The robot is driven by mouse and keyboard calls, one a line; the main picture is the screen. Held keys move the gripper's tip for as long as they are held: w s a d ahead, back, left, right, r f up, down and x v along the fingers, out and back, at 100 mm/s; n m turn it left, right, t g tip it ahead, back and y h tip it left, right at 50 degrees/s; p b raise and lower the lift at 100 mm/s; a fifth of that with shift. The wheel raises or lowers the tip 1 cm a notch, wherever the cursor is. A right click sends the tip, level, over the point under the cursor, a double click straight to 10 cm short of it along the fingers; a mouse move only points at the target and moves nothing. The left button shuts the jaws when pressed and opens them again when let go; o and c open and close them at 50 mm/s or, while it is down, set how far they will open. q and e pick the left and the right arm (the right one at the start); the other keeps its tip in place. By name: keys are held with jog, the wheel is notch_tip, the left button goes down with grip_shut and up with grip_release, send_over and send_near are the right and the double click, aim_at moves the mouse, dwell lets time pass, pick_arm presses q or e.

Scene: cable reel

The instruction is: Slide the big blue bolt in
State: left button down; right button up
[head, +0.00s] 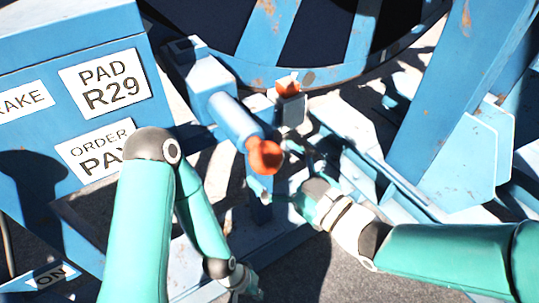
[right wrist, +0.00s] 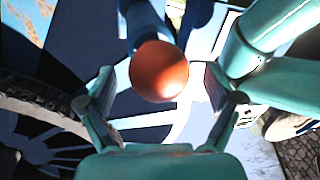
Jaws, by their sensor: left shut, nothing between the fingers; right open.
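The big blue bolt (head: 236,120) is a thick blue cylinder that sticks out of a blue housing (head: 205,85) and ends in an orange ball knob (head: 265,157). In the right wrist view the knob (right wrist: 159,71) appears between my open right fingers (right wrist: 158,88), with space on both sides. The blue shaft (right wrist: 145,22) runs away behind it. In the head view my right gripper (head: 286,165) is just to the right of the knob. My left gripper (head: 248,287) is shut and empty, low in the picture and well below the bolt.
A blue cabinet (head: 25,145) with white labels stands at the left. The large blue reel (head: 262,40) is behind the bolt. A small orange part (head: 288,86) sits on a blue block beyond the knob. Blue frame beams (head: 450,130) crowd the right side.

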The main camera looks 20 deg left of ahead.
pick_arm(q)
jog(key=shift+r, duration=0.1)
pick_arm(e)
jog(key=shift+x, duration=1.3)
